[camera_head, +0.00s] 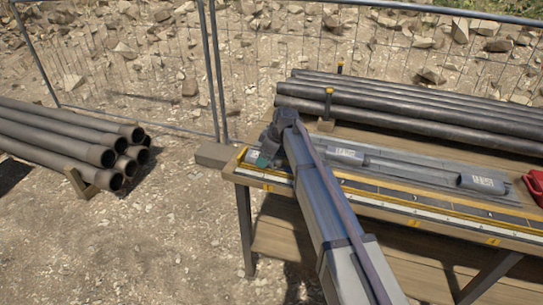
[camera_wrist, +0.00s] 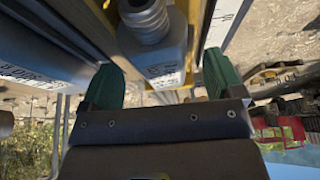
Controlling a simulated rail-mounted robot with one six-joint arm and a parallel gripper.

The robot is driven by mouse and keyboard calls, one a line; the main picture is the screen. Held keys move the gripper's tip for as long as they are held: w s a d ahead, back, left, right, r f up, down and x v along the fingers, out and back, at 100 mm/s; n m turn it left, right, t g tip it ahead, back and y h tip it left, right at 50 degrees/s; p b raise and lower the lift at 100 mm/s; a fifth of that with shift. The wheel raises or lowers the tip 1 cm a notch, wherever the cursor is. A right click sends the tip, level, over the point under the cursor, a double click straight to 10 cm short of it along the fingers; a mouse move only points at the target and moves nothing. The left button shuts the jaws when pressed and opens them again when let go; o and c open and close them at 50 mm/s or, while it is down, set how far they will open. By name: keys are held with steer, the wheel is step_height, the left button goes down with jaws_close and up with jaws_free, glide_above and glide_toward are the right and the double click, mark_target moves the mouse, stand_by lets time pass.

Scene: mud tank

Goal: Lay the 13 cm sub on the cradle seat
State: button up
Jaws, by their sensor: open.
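My gripper (camera_head: 265,156) is over the left end of the bench in the head view. In the wrist view its two green fingers (camera_wrist: 163,78) stand apart. A grey sub (camera_wrist: 165,58) with a threaded end and a label lies between them, with visible gaps on both sides. A larger grey labelled cylinder (camera_wrist: 38,58) is at the left of that view. In the head view two grey labelled subs lie on the bench, one near the middle (camera_head: 343,156) and one at the right (camera_head: 483,184). Their lengths cannot be read. I cannot make out the cradle seat.
The bench (camera_head: 300,238) has a yellow-marked front edge. Long dark pipes (camera_head: 410,105) lie along its back, with yellow-topped posts (camera_head: 329,97) beside them. A red object (camera_head: 535,186) is at the right. Brown pipes (camera_head: 70,140) are stacked at the left, before a mesh fence (camera_head: 130,80).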

steer(key=shift+a+f, duration=0.25)
steer(key=shift+f, duration=0.35)
steer(key=shift+r, duration=0.1)
steer(key=shift+c, duration=0.3)
steer(key=c, duration=1.4)
steer(key=o, duration=1.4)
steer(key=shift+o, duration=0.2)
steer(key=shift+r, duration=0.1)
